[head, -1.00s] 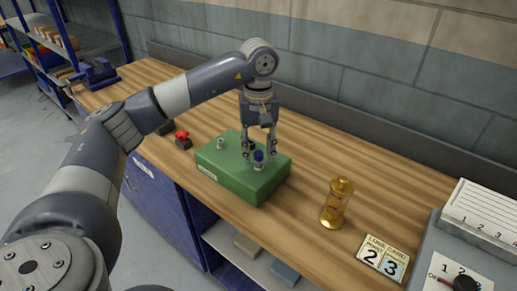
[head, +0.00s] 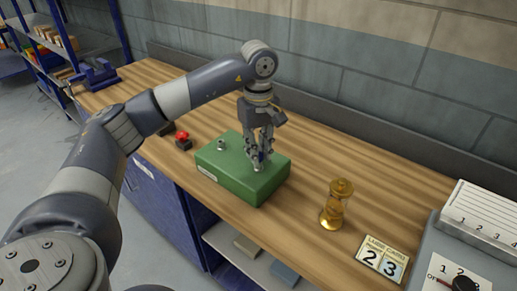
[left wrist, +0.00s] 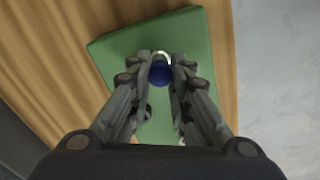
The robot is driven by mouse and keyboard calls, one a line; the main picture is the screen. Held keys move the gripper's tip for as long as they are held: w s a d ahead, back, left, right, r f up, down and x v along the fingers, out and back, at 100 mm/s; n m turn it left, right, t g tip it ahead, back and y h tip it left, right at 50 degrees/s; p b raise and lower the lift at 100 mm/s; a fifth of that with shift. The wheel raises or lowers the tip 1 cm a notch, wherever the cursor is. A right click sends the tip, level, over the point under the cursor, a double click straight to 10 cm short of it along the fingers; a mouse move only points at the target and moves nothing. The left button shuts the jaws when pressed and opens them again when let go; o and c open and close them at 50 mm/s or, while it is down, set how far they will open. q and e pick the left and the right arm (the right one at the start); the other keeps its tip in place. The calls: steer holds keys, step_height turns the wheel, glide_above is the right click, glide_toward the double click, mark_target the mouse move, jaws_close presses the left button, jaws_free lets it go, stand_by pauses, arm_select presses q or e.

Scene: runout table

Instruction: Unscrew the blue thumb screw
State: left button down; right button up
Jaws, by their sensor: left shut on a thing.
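The blue thumb screw (left wrist: 160,74) stands on top of the green box (head: 232,180). My left gripper (head: 258,160) points down over the box and is shut on the blue thumb screw. In the left wrist view the fingertips of my left gripper (left wrist: 160,70) press on it from both sides, with a pale ring showing at its far edge. In the head view the fingers hide most of the screw. A grey screw (head: 221,145) stands on the box's left part. My right gripper is not in view.
A red button (head: 183,137) on a dark base is left of the box. A grey panel with a dial (head: 464,283) is at the right edge. Bare wooden table lies behind the box.

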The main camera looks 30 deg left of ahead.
arm_select(q)
steer(key=n, duration=0.4)
steer(key=shift+n+p, duration=0.3)
stand_by(0.3)
steer(key=shift+n, duration=2.3)
steer(key=shift+p, duration=0.3)
steer(key=n, duration=0.4)
steer(key=shift+n+p, duration=0.3)
